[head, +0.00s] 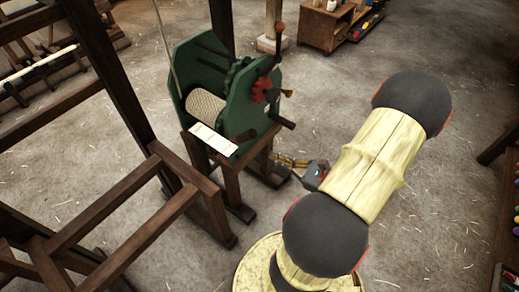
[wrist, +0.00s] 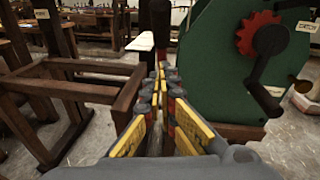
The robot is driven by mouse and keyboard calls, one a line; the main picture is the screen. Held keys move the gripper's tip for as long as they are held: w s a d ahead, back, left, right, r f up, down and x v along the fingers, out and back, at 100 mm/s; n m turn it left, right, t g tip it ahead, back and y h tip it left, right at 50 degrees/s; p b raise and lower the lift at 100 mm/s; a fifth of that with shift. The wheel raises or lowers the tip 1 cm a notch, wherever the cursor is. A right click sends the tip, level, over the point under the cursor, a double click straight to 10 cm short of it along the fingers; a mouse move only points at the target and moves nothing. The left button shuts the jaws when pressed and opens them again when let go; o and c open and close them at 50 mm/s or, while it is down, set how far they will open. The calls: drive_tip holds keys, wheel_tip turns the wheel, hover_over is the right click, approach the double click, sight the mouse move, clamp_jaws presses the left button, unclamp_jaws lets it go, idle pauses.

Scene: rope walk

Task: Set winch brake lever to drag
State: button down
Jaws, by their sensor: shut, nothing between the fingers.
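The green winch (head: 243,115) stands on a dark wooden stand. A dark lever with a red knob (head: 279,27) rises at its right side, above a red toothed wheel (head: 260,90). I cannot tell for certain whether this is the brake lever, or read its setting. My gripper (head: 279,160) is low beside the stand, to the right of and below the winch. In the wrist view my gripper (wrist: 163,70) is shut and empty, left of the green side plate (wrist: 215,65). The red wheel (wrist: 257,32) and a dark arm (wrist: 262,72) show to its right, apart from the fingers.
A dark timber frame (head: 130,225) fills the left side. A low wooden cabinet (head: 325,25) stands at the back with small items. The straw-strewn floor (head: 450,120) is open to the right. Shelving (head: 505,220) stands at the right edge.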

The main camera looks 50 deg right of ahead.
drive_tip(key=w+a+r+b, duration=0.1)
drive_tip(key=w+r, duration=0.1)
drive_tip(key=w, duration=0.4)
drive_tip(key=shift+w+a, duration=0.3)
drive_tip(key=shift+r, duration=0.1)
drive_tip(key=w+r+g+p, duration=0.1)
drive_tip(key=w+r+p, duration=0.1)
drive_tip(key=p, duration=0.1)
drive_tip(key=w+r+g+p, duration=0.1)
drive_tip(key=w+r+p, duration=0.1)
drive_tip(key=w+p, duration=0.1)
drive_tip(key=w+r+g+p, duration=0.1)
drive_tip(key=w+r+p, duration=0.1)
drive_tip(key=p, duration=0.3)
drive_tip(key=shift+w+a+r, duration=0.15)
drive_tip(key=shift+a+r, duration=0.2)
drive_tip(key=shift+r, duration=0.1)
drive_tip(key=shift+w+r+g+h+p, duration=0.15)
drive_tip(key=shift+w+g+h+p, duration=0.25)
drive_tip(key=shift+w+p, duration=0.25)
